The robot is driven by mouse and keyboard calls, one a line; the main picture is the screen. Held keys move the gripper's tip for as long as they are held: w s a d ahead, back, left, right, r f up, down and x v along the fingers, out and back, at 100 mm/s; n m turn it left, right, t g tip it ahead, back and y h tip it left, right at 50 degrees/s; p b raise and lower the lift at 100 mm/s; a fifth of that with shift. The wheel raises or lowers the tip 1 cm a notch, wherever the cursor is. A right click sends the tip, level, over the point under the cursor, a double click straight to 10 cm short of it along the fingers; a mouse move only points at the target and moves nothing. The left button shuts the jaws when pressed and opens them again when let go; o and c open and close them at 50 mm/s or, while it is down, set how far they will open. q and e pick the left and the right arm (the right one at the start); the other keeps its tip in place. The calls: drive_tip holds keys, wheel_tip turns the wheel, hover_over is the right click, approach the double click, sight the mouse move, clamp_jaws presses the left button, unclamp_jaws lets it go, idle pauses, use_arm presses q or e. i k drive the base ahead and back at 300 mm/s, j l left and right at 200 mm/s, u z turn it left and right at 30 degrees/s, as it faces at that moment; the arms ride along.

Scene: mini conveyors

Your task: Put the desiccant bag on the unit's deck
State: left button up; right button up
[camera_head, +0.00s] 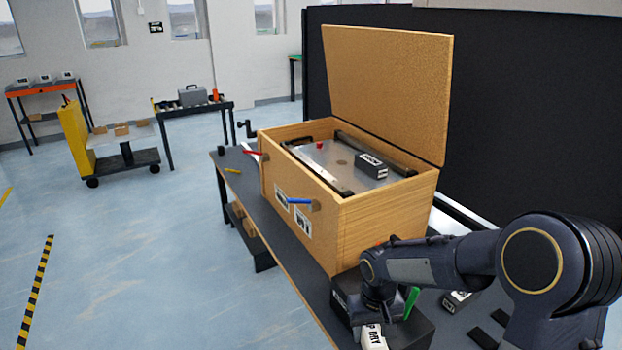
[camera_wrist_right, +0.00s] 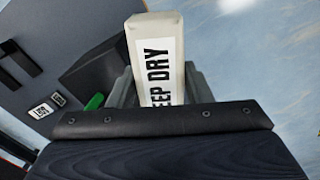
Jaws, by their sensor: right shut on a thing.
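The desiccant bag (camera_head: 374,337) is white with black "KEEP DRY" lettering, partly cut off at the bottom edge of the head view. My right gripper (camera_head: 380,318) is shut on it; the bag (camera_wrist_right: 158,60) also stands between the fingers (camera_wrist_right: 160,92) in the right wrist view. The unit is an open wooden crate (camera_head: 385,208) with its lid raised. Its deck (camera_head: 333,162) is a grey metal plate inside, carrying a black labelled block (camera_head: 371,165) and a small red knob. The bag is in front of the crate, lower than its rim. My left gripper is not in view.
The crate stands on a dark bench (camera_head: 240,190). A dark box (camera_head: 415,330) and a green item (camera_head: 411,302) are beside my right gripper. A black panel stands behind.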

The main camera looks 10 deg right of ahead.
sight(343, 175)
drive_tip(key=i+j+u, duration=0.4)
drive_tip(key=i, duration=0.25)
drive_tip(key=i+u, duration=0.35)
drive_tip(key=i, duration=0.25)
drive_tip(key=i+j+z, duration=0.1)
drive_tip(key=i+z, duration=0.3)
drive_tip(key=i+j+z, duration=0.25)
drive_tip(key=i+z, duration=0.2)
drive_tip(key=i+j+z, duration=0.4)
drive_tip(key=k+l, duration=0.05)
